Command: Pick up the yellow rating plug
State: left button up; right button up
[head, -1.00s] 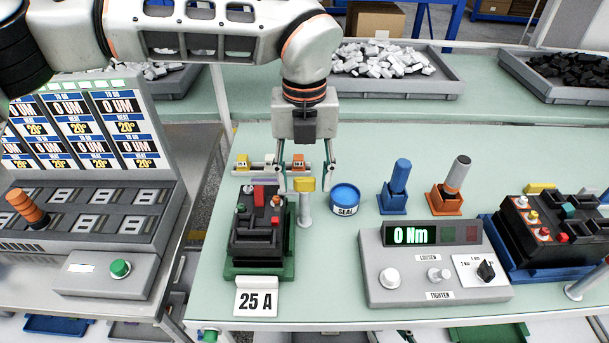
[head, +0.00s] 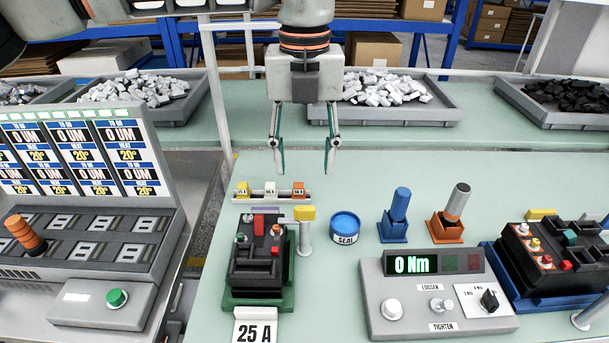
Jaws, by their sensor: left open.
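The yellow rating plug (head: 243,190) sits at the left end of a small white rack (head: 270,198) on the green bench. A white plug (head: 270,188) and an orange plug (head: 298,189) stand beside it in the same rack. My left gripper (head: 304,170) hangs fingers down, open and empty. In the picture its fingertips are above the rack, toward its right end and apart from the yellow plug. My right gripper is not in view.
Below the rack stands a dark breaker (head: 257,262) in a green base, with a yellow-topped post (head: 305,240) beside it. A blue seal tin (head: 345,226), two tool holders and a torque tester (head: 435,292) are further right. Bench behind the rack is clear.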

aim_at(244, 192)
jog(key=k, duration=1)
